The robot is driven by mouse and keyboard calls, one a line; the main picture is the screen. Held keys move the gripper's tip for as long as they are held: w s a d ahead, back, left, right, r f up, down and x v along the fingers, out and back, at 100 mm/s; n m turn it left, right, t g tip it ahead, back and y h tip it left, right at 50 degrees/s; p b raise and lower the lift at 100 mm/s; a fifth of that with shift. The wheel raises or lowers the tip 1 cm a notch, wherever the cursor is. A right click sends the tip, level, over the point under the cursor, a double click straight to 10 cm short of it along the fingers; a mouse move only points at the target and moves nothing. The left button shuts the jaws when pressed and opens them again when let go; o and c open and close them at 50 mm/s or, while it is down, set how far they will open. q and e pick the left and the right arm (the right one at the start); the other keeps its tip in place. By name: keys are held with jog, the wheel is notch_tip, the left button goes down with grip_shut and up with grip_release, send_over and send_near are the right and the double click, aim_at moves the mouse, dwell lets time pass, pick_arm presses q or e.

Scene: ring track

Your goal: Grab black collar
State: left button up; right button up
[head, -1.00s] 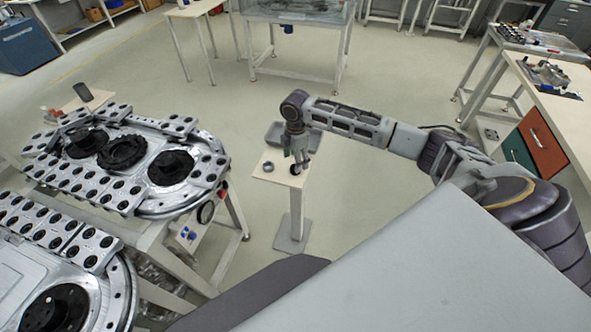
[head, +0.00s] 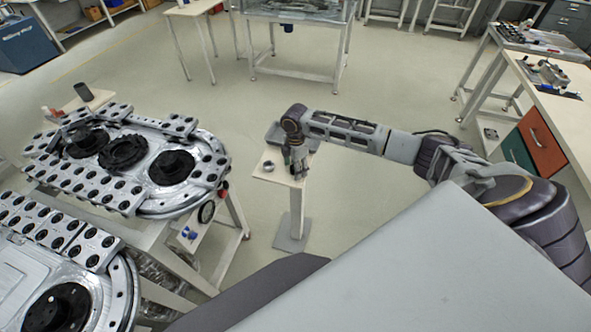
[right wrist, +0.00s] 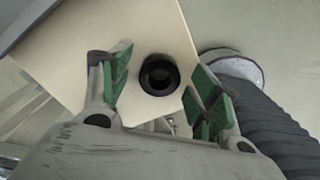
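The black collar (right wrist: 146,76) is a small dark ring on a pale tabletop, near its edge, in the right wrist view. My right gripper (right wrist: 160,92) is open, with one green-padded finger on each side of the collar. The collar shows a gap to both fingers. In the head view my right gripper (head: 298,170) points down over the small stand's right side and hides the collar there. My left gripper is not in view.
The small stand (head: 262,174) also holds a grey ring (head: 268,166) on its left and a grey tray (head: 272,136) at its back. A large table with metal track assemblies (head: 120,165) stands left. A workbench (head: 560,110) is at right.

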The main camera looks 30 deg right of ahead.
jog(key=c, duration=1.1)
jog(key=shift+o, duration=0.2)
jog(key=shift+r, duration=0.1)
notch_tip(320, 180, up, 10)
jog(key=shift+b, duration=0.4)
